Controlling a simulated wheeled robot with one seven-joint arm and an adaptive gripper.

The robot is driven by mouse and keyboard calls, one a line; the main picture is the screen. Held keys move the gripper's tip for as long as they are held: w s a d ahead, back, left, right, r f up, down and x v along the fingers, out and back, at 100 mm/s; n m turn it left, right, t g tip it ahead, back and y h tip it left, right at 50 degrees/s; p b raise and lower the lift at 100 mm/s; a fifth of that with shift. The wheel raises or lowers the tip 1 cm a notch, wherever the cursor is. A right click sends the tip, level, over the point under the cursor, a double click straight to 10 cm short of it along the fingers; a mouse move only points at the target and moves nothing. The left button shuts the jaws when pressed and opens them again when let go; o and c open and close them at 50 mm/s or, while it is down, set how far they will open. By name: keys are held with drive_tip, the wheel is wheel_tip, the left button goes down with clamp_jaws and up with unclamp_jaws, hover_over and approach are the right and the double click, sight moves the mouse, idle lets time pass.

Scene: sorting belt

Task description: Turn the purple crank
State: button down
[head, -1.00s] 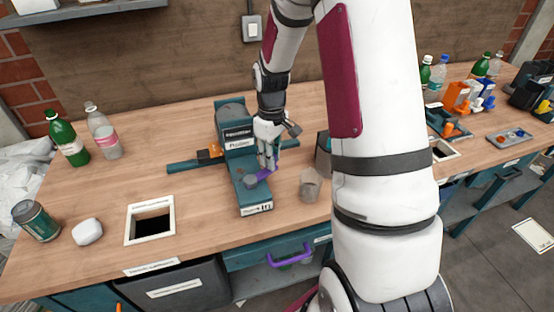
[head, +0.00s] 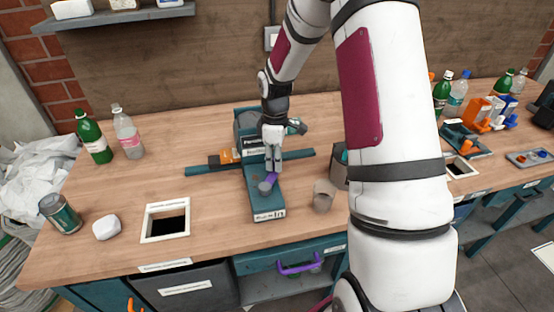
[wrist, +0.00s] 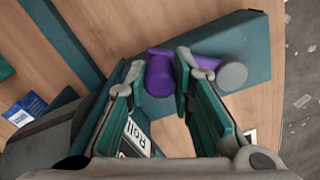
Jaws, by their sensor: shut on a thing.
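The purple crank (head: 271,178) sits on the front part of a teal machine (head: 265,207), with a grey round hub (head: 265,187) at its near end. My gripper (head: 273,168) comes down on the crank's far end from above. In the wrist view, the crank's upright purple handle (wrist: 158,75) stands between the two fingers of my gripper (wrist: 160,68), which is shut on it. The crank's arm passes behind the right finger towards the grey hub (wrist: 233,75). The fingers partly hide the crank in the head view.
A grey cup (head: 323,197) stands just right of the machine. A framed square hole (head: 150,236) lies to its left, with a white lump (head: 106,227) and a can (head: 60,213) beyond. Bottles (head: 128,132) stand at the back left. A purple drawer handle (head: 297,265) is below.

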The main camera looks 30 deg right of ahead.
idle(0.3)
drive_tip(key=c, duration=1.4)
unclamp_jaws()
drive_tip(key=shift+o, duration=0.2)
wheel_tip(320, 180, up, 12)
wheel_tip(320, 180, up, 7)
drive_tip(key=m+t, duration=0.1)
drive_tip(key=m, duration=0.1)
hover_over(271, 185)
drive_tip(key=s+a+r+m+t+h, duration=0.1)
drive_tip(key=s+a+r+m, duration=0.2)
drive_tip(key=s, duration=0.4)
drive_tip(key=s+a+r+m+t, duration=0.1)
drive_tip(key=s+a+r+m, duration=0.2)
drive_tip(key=s, duration=0.4)
drive_tip(key=s+a+m+t+y, duration=0.1)
drive_tip(key=s+a+t, duration=0.1)
drive_tip(key=s, duration=0.5)
drive_tip(key=shift+s+a+r, duration=0.2)
drive_tip(key=shift+a+r, duration=0.05)
drive_tip(key=shift+a, duration=0.1)
